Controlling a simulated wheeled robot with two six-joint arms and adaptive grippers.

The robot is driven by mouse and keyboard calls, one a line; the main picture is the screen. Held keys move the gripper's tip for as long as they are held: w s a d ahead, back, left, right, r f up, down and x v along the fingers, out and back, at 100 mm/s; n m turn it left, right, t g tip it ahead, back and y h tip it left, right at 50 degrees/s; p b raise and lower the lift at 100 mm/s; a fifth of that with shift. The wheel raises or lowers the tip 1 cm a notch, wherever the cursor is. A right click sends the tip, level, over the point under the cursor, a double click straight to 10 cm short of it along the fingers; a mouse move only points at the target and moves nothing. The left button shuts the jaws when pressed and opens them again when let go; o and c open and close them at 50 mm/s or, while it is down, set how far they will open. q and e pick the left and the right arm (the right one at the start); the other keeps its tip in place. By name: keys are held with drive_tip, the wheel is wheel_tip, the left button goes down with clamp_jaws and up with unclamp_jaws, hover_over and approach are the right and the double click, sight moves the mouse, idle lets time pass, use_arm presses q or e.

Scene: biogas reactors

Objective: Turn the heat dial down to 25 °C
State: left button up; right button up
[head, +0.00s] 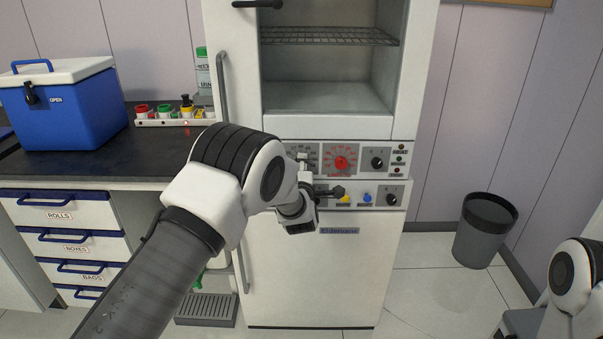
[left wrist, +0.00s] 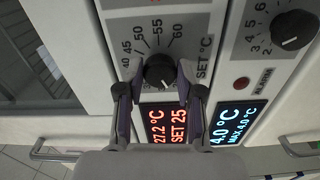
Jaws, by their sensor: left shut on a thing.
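The heat dial (left wrist: 159,68) is a black knob on a grey panel. In the left wrist view its scale shows 40 to 60 beside the knob, with "SET °C" printed near it. My left gripper (left wrist: 160,78) has one finger on each side of the knob and is shut on it. The red display (left wrist: 166,124) beside the dial reads 27.2 °C and SET 25. In the head view my left wrist is up against the front panel of the white cabinet (head: 312,270), and the held dial is hard to make out. My right gripper is out of view.
A second dial (left wrist: 293,29), a red alarm light (left wrist: 241,83) and a blue display (left wrist: 232,124) reading 4.0 °C are close by. A blue cooler (head: 68,115) stands on the black counter at left. A grey bin (head: 484,235) stands at right.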

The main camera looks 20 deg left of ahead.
use_arm(q)
drive_tip(key=shift+n, duration=0.6)
drive_tip(key=shift+b, duration=0.3)
drive_tip(key=o, duration=1.2)
drive_tip(key=shift+c, duration=0.2)
drive_tip(key=v, duration=1.2)
